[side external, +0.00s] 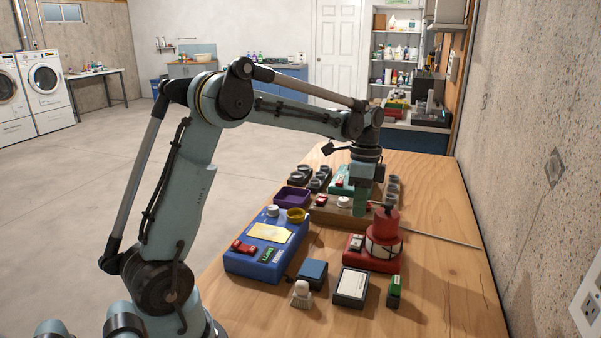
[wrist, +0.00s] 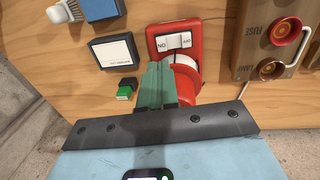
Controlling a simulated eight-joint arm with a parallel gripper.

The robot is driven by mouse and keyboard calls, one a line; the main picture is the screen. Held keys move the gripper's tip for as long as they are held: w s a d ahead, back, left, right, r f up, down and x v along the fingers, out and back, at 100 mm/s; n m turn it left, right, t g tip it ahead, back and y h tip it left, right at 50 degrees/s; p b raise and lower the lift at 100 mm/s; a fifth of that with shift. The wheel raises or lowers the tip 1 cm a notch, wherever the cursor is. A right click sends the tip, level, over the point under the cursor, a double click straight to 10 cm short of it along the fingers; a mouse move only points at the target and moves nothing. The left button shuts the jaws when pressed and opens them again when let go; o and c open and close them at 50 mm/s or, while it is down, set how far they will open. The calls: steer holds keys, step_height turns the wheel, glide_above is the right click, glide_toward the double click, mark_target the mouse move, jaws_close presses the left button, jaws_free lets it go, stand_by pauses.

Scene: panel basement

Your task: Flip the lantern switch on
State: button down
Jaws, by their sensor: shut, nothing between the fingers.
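The lantern (side external: 384,240) is red with a pale band and stands on a red base on the wooden bench. Its white rocker switch (side external: 357,242) is on the base beside the body. My gripper (side external: 360,208) is shut and empty, pointing down near the lantern. In the wrist view the green fingers of my gripper (wrist: 155,70) overlap the near edge of the lantern base and partly hide the lantern body (wrist: 184,82). Contact is unclear.
A blue panel (side external: 265,245) lies left of the lantern. A white-topped black box (side external: 351,286), a small green-topped block (side external: 394,290) and a blue-topped block (side external: 312,273) sit in front. A fuse box (wrist: 270,40) is at right in the wrist view.

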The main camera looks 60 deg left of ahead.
mark_target(355, 244)
steer(key=shift+s+d+f, duration=0.1)
steer(key=shift+f, duration=1.05)
steer(key=shift+s+d+f, duration=0.15)
steer(key=shift+f, duration=1.05)
steer(key=shift+s+d+f, duration=0.1)
steer(key=shift+f, duration=1.05)
steer(key=shift+f, duration=0.1)
steer(key=shift+s+d+f, duration=0.1)
steer(key=shift+d+f, duration=0.05)
steer(key=shift+f, duration=0.05)
steer(key=shift+y, duration=0.3)
steer(key=shift+w+a+r, duration=0.35)
steer(key=shift+w+a, duration=0.2)
steer(key=shift+a, duration=0.05)
steer(key=shift+r, duration=0.1)
step_height(355, 244, up, 14)
steer(key=s+d, duration=0.1)
steer(key=shift+s+d, duration=0.2)
